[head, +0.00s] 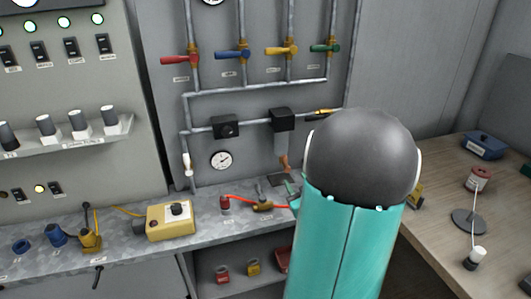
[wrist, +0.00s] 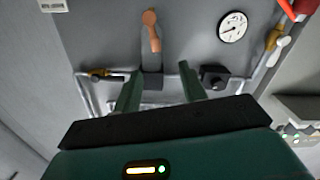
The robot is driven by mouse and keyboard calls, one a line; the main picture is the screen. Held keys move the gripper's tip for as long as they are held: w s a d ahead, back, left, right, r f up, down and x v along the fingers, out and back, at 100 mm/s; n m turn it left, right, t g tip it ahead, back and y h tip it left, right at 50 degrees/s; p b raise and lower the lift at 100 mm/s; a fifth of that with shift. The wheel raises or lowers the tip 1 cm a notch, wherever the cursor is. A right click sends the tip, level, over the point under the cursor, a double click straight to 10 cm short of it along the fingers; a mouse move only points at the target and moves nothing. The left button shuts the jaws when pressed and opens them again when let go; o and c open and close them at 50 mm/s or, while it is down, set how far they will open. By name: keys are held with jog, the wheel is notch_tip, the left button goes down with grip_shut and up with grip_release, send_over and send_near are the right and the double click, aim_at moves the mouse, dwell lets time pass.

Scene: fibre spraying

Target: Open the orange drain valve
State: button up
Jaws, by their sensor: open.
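The orange drain valve handle (head: 284,161) hangs below a black box (head: 281,119) on the lower pipe of the wall panel. In the wrist view, where the panel appears upside down, the orange handle (wrist: 151,30) is near the top centre. My gripper (wrist: 161,84) is open, with its two green fingers apart and nothing visible between them. The handle shows above the fingertips, roughly in line with the gap, and I see no contact. In the head view my teal arm and its dark round joint hide most of the gripper.
A round gauge (head: 221,160) and a second black box (head: 225,126) are left of the handle. Red (head: 180,60), blue, yellow and green valves line the upper pipes. The bench below holds a yellow box (head: 170,220) and red-cabled parts.

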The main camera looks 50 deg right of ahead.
aim_at(285, 159)
jog(key=x, duration=1.3)
jog(key=shift+d+r, duration=0.1)
jog(key=shift+d, duration=0.45)
